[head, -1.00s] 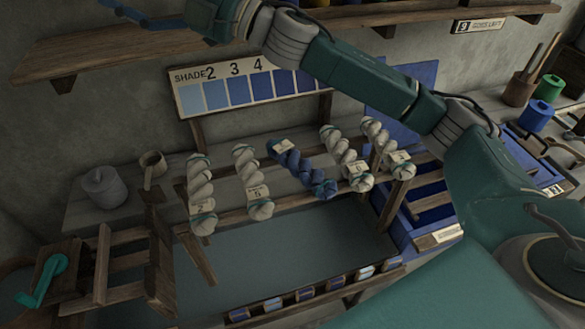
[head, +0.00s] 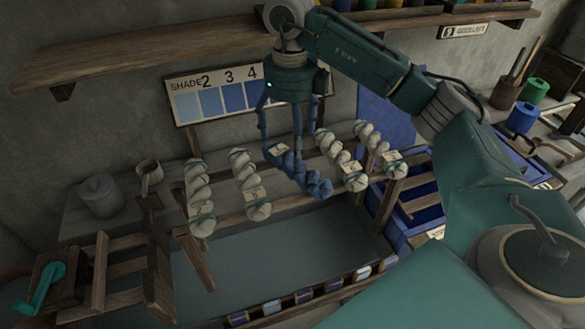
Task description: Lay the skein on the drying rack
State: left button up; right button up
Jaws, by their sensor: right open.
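The blue skein (head: 314,184) lies slantwise across the bars of the wooden drying rack (head: 290,205), between pale skeins. A pale skein (head: 250,184) lies to its left and another pale skein (head: 341,160) to its right. My right gripper (head: 282,148) points down over the upper end of the blue skein, its fingers spread. Its fingertips overlap the skein in the picture; I cannot tell whether they touch it. The fingers hide part of the skein's upper half. My left gripper is out of view.
A shade card (head: 208,100) stands behind the rack, partly hidden by my gripper. A wall shelf (head: 150,50) runs above. A lidded pot (head: 101,196) and a mug (head: 148,174) stand at the left. A blue crate (head: 427,200) is at the right. A vat of dull liquid (head: 270,250) lies in front.

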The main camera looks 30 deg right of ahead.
aim_at(291, 165)
notch_tip(291, 165, down, 4)
jog(key=shift+r+p, duration=0.15)
jog(key=shift+p, duration=0.25)
jog(key=shift+f+p, duration=0.4)
jog(key=shift+f, duration=0.15)
notch_tip(291, 165, down, 4)
jog(key=shift+r+p, duration=0.2)
jog(key=shift+p, duration=0.7)
jog(key=shift+f, duration=0.5)
jog(key=shift+c, duration=0.5)
jog(key=c, duration=1.4)
jog(key=shift+r, duration=0.15)
